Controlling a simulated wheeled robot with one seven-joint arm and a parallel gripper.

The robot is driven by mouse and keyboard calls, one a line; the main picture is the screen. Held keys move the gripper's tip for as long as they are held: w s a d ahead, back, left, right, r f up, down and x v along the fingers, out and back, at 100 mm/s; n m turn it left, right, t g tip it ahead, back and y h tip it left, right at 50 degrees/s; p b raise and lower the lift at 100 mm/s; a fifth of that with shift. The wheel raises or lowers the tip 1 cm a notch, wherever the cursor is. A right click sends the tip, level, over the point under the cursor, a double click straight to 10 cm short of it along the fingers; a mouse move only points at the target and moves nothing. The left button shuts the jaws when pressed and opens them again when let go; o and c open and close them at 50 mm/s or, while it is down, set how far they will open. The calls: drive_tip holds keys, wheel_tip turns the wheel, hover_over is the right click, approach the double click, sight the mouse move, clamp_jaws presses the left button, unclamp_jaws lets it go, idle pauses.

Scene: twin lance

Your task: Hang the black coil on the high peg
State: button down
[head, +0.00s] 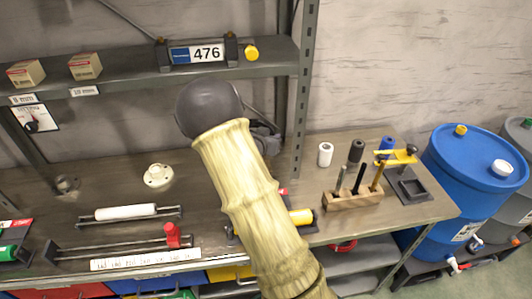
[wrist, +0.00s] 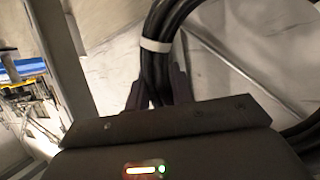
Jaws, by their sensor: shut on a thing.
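The black coil (wrist: 155,68), a bundle of thick black loops with a white tie, is between my gripper's fingers in the wrist view. My gripper (wrist: 158,88) is shut on it close to the tie. The loops run up out of the top of that view, and more black cable curves in at the right edge. In the head view my arm hides most of the gripper and coil; only dark parts show beside the grey upright. I cannot make out the high peg in either view.
A metal shelf (head: 130,76) with small boxes and a 476 sign (head: 196,53) ends at a grey upright (head: 299,90) close to my gripper. The bench below holds a wooden block with tools (head: 354,200) and a white roller (head: 125,212). Blue drum (head: 470,180) at right.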

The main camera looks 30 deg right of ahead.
drive_tip(key=shift+w+a+f, duration=0.1)
drive_tip(key=shift+a+f, duration=0.1)
drive_tip(key=shift+a, duration=0.1)
drive_tip(key=f, duration=0.4)
drive_tip(key=shift+w+a+f+p, duration=0.2)
drive_tip(key=shift+f+p, duration=0.1)
drive_tip(key=shift+s+d, duration=0.15)
drive_tip(key=shift+d, duration=0.2)
drive_tip(key=c, duration=1.2)
unclamp_jaws()
drive_tip(key=shift+s, duration=0.1)
drive_tip(key=shift+a, duration=0.1)
drive_tip(key=shift+f, duration=0.2)
